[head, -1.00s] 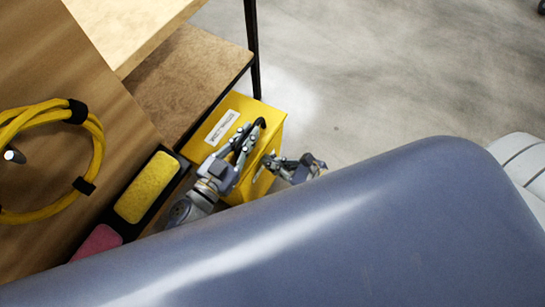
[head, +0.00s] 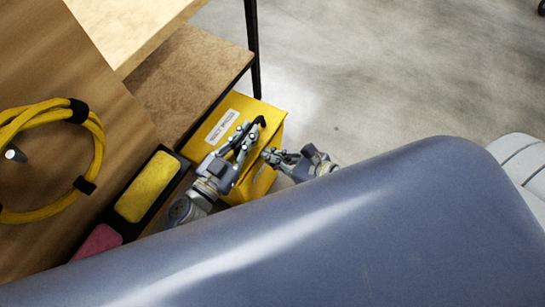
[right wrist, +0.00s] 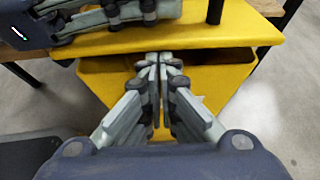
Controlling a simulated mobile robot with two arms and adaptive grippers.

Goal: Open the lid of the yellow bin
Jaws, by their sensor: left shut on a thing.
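The yellow bin (head: 258,182) stands on the floor beside the shelf unit, its flat yellow lid (head: 262,108) on top with a white label (head: 222,126). My left gripper (head: 257,125) is over the lid, shut on the black handle, which its fingers mostly hide. The lid also shows in the right wrist view (right wrist: 215,38), with my left fingers at top left. My right gripper (head: 268,156) is at the bin's front side; in the right wrist view its fingertips (right wrist: 158,62) meet, shut and empty, just below the lid's front edge. Whether they touch the bin, I cannot tell.
A wooden shelf (head: 185,80) with a black leg (head: 252,50) stands right behind the bin. The floor (head: 390,75) to the right is clear.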

